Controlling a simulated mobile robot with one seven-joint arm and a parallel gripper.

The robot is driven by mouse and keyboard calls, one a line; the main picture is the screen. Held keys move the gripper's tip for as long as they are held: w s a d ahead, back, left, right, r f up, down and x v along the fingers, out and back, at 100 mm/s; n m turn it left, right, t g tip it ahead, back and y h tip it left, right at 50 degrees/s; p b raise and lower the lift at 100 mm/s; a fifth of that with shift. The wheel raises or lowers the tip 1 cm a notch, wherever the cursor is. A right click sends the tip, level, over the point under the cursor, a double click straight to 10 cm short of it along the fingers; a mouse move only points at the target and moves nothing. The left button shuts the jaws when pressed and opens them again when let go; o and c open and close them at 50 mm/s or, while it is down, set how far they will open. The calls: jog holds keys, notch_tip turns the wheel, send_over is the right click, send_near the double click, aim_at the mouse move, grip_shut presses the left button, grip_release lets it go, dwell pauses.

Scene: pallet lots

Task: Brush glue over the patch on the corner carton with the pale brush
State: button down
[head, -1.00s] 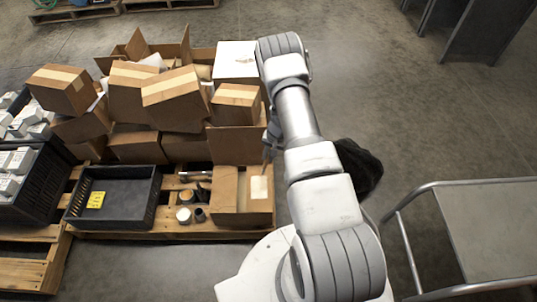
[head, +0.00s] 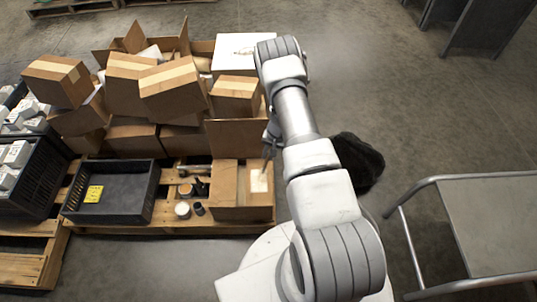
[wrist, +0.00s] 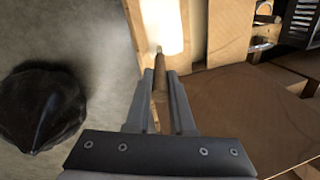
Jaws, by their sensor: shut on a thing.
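The corner carton (head: 228,198) sits at the front right corner of the pallet, with a pale rectangular patch (head: 259,181) on its top. In the wrist view the patch (wrist: 163,22) is brightly lit near the top edge. My gripper (wrist: 161,80) is shut on the brush (wrist: 160,88), whose brown handle shows between the fingers. The brush's far end points at the patch's near edge; I cannot tell whether it touches. In the head view my gripper (head: 268,142) is small, beside an upright carton flap and above the corner carton.
Stacked cartons (head: 175,88) stand behind the corner carton. A black tray (head: 112,190) with a yellow label and small pots (head: 182,210) lie to its left. A black bundle (head: 357,163) is on the floor right of my arm, and a metal cart (head: 480,225) stands farther right.

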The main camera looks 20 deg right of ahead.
jog(key=shift+f+b, duration=0.65)
dwell(0.5)
jog(key=shift+w, duration=0.15)
jog(key=shift+w+d+r+b, duration=0.1)
jog(key=shift+w+d+b, duration=0.1)
jog(key=shift+w+b, duration=0.25)
jog(key=shift+s, duration=0.15)
jog(key=shift+s+a+p, duration=0.15)
jog(key=shift+s+a, duration=0.1)
jog(key=shift+s, duration=0.3)
jog(key=shift+s+a+p, duration=0.15)
jog(key=shift+s+a, duration=0.05)
jog(key=shift+s, duration=0.3)
jog(key=shift+w, duration=0.1)
